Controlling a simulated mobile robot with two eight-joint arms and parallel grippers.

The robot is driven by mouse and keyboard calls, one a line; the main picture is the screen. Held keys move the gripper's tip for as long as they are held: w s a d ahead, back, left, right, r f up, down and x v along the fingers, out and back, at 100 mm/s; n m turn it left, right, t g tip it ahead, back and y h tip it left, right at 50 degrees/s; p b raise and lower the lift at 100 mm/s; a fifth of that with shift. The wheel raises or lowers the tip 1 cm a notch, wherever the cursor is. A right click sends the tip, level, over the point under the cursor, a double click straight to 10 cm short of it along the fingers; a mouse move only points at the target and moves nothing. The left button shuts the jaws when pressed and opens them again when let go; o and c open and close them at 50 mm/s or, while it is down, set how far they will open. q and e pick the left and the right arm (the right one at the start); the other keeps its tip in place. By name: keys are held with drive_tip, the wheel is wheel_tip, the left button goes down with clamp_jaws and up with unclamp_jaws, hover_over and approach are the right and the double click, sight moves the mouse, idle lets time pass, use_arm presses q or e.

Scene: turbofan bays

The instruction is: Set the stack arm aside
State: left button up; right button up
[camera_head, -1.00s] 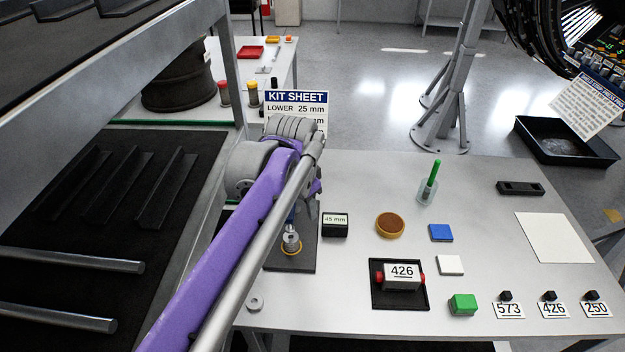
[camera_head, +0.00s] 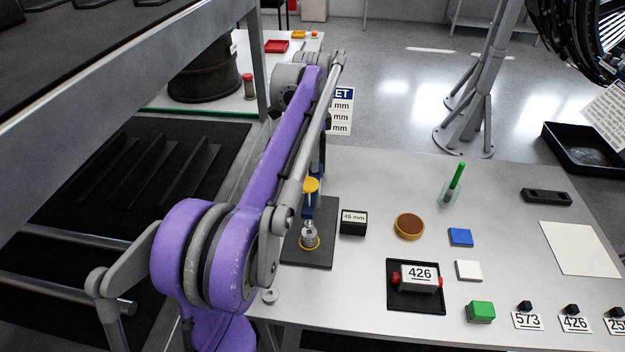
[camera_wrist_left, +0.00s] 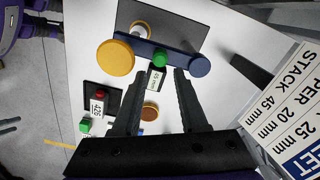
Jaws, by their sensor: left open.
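The stack arm (camera_wrist_left: 172,55) is a dark blue bar above a dark base plate (camera_wrist_left: 188,30). It has a yellow disc at one end, a blue disc at the other and a green spot at its middle. In the head view the stack arm's yellow knob (camera_head: 311,185) shows above a metal spindle on the dark plate (camera_head: 318,253); my left arm hides part of it. My left gripper (camera_wrist_left: 159,72) is open, its fingertips apart close to the bar's middle, with nothing clearly held. My right gripper is not in view.
A kit sheet (camera_head: 341,112) stands behind, partly hidden by my arm. The 45 mm block (camera_head: 353,222) is right of the plate. The 426 tray (camera_head: 414,298), round brown-topped dish (camera_head: 409,226) and coloured blocks lie farther right. A metal rack (camera_head: 262,90) stands at left.

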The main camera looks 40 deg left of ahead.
use_arm(q)
wheel_tip(320, 180, down, 8)
drive_tip(key=shift+r, duration=0.1)
drive_tip(key=shift+c, duration=0.3)
clamp_jaws()
idle(1.3)
